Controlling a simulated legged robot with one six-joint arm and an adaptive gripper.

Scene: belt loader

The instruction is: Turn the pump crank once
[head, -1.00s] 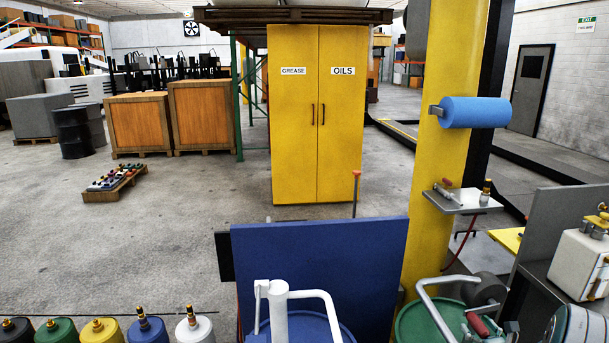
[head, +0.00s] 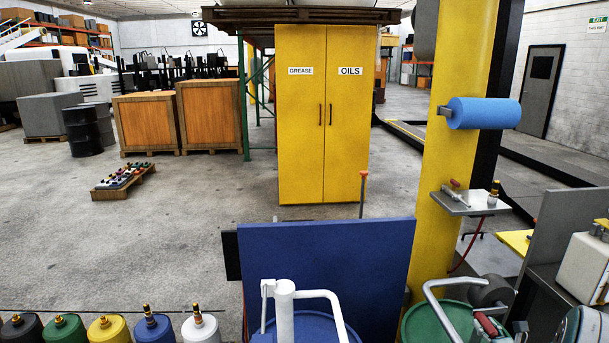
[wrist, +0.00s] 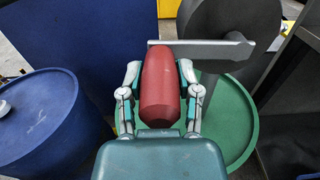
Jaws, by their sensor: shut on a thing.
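The crank's red grip (wrist: 165,90) lies between the fingers of my gripper (wrist: 160,72) in the wrist view, and the gripper is shut on it. The flat grey crank arm (wrist: 215,50) runs from the far end of the grip to the right, in front of the dark round pump body (wrist: 240,25). The pump stands on a green drum (wrist: 242,125). In the head view the red grip (head: 487,325) shows low at the right, beside the grey pump body (head: 491,291) and the green drum (head: 412,322).
A blue drum (wrist: 45,120) with a white pump (head: 285,305) stands left of the green drum. A blue panel (head: 325,260) rises behind them. A yellow column (head: 455,150) with a small shelf (head: 462,203) stands behind the green drum. Grey equipment (head: 565,255) crowds the right side.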

